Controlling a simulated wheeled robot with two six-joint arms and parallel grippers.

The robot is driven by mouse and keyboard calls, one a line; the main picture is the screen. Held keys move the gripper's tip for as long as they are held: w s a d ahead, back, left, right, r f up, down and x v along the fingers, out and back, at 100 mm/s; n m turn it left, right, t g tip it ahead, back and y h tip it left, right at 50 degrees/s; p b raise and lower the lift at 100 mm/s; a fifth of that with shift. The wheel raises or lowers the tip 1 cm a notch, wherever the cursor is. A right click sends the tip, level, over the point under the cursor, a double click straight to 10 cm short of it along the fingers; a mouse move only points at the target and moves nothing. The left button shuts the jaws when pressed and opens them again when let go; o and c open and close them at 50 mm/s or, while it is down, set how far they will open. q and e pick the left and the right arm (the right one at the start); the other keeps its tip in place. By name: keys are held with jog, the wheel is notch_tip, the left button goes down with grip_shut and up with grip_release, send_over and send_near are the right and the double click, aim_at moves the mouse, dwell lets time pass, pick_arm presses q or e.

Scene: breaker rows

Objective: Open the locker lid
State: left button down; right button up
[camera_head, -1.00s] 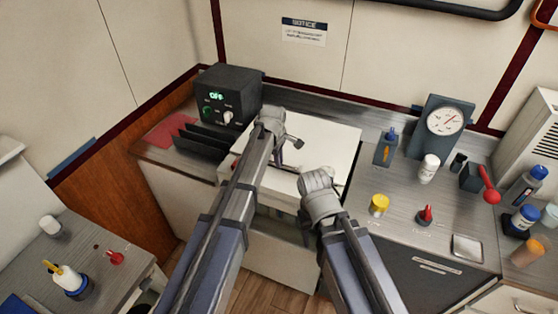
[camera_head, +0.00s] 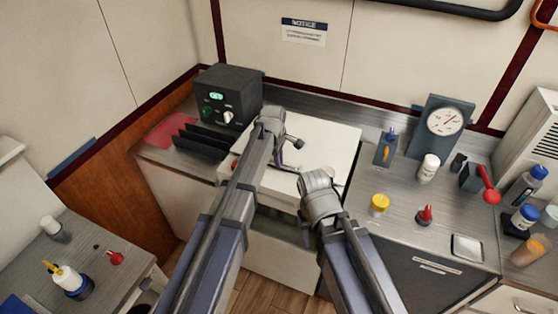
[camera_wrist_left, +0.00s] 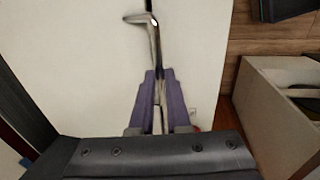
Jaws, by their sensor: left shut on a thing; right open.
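The locker (camera_head: 275,245) is a white box set into the counter, with a flat white lid (camera_head: 325,140) on top. The lid lies flat as far as I can see. My left gripper (camera_head: 279,160) is over the lid. In the left wrist view its purple fingers (camera_wrist_left: 158,100) are shut on a thin metal handle (camera_wrist_left: 149,38), whose bent end shows beyond the fingertips against the white surface. My right gripper (camera_head: 313,180) is near the lid's front right part; its fingers are mostly hidden behind its wrist.
A black control box (camera_head: 228,95) and dark upright plates (camera_head: 208,138) stand left of the lid. At the right, the counter holds a gauge (camera_head: 444,122), a white bottle (camera_head: 428,168), a yellow-capped jar (camera_head: 379,204) and a red-handled item (camera_head: 489,194).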

pick_arm(q)
jog(key=w+d+r+p, duration=0.1)
jog(key=w+r+p, duration=0.2)
jog(key=r+p, duration=0.3)
jog(key=w+d+r+p, duration=0.1)
jog(key=w+r+p, duration=0.2)
jog(key=r+p, duration=0.4)
jog(key=w+d+r+g+p, duration=0.1)
jog(key=w+r+p, duration=0.2)
jog(key=r+p, duration=0.4)
jog(key=shift+w+d+r, duration=0.15)
jog(key=shift+w+r, duration=0.05)
jog(key=shift+w, duration=0.05)
jog(key=c, duration=1.3)
grip_release()
jog(key=o, duration=0.3)
jog(key=shift+w+d+f, duration=0.15)
jog(key=shift+w+f, duration=0.2)
jog(key=shift+w, duration=0.05)
jog(key=shift+o, duration=0.6)
jog(key=shift+s+r, duration=0.1)
jog(key=shift+s, duration=0.05)
